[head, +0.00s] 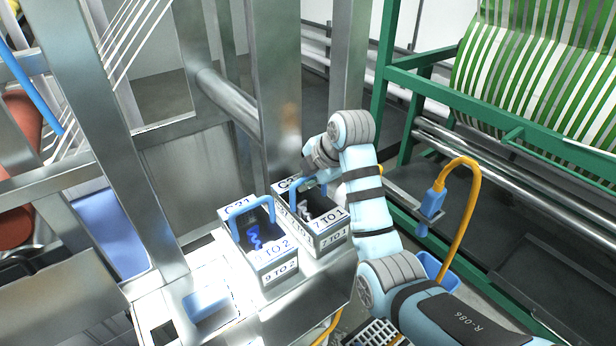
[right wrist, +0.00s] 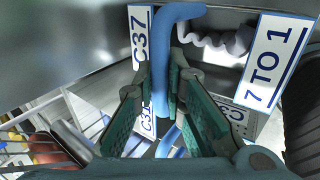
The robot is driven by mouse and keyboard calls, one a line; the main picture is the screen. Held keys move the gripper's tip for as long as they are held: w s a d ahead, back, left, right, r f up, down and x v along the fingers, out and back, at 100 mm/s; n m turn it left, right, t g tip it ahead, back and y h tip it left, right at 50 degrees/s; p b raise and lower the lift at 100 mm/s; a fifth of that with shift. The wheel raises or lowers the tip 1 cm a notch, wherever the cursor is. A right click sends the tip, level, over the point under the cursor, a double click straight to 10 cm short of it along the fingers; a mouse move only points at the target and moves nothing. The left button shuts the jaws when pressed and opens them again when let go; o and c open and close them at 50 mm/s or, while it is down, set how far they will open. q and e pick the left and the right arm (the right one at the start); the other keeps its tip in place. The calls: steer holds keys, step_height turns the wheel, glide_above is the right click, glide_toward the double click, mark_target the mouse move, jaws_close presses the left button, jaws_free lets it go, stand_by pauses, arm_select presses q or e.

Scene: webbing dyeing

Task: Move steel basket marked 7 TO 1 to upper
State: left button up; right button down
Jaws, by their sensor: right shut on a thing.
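The steel basket marked 7 TO 1 (head: 332,229) sits on a bright metal ledge, with white labels on its rim and front. My right gripper (head: 314,180) is at its blue handle, partly hidden behind my own arm. In the right wrist view, the fingers (right wrist: 172,75) close on the blue handle (right wrist: 178,14). The basket looks upright, and a pale coiled piece (right wrist: 215,38) lies inside. My left gripper is not in view.
A second steel basket marked 9 TO 2 (head: 276,264) stands close on the left, its blue handle (head: 250,206) raised. Steel posts (head: 273,90) rise behind. A green frame (head: 395,100) with striped webbing and a yellow hose (head: 474,195) stand right.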

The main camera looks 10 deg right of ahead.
steer(key=shift+s+f, duration=0.1)
steer(key=shift+f, duration=0.1)
steer(key=c, duration=1.8)
jaws_free()
steer(key=shift+o, duration=1.1)
steer(key=shift+r, duration=0.1)
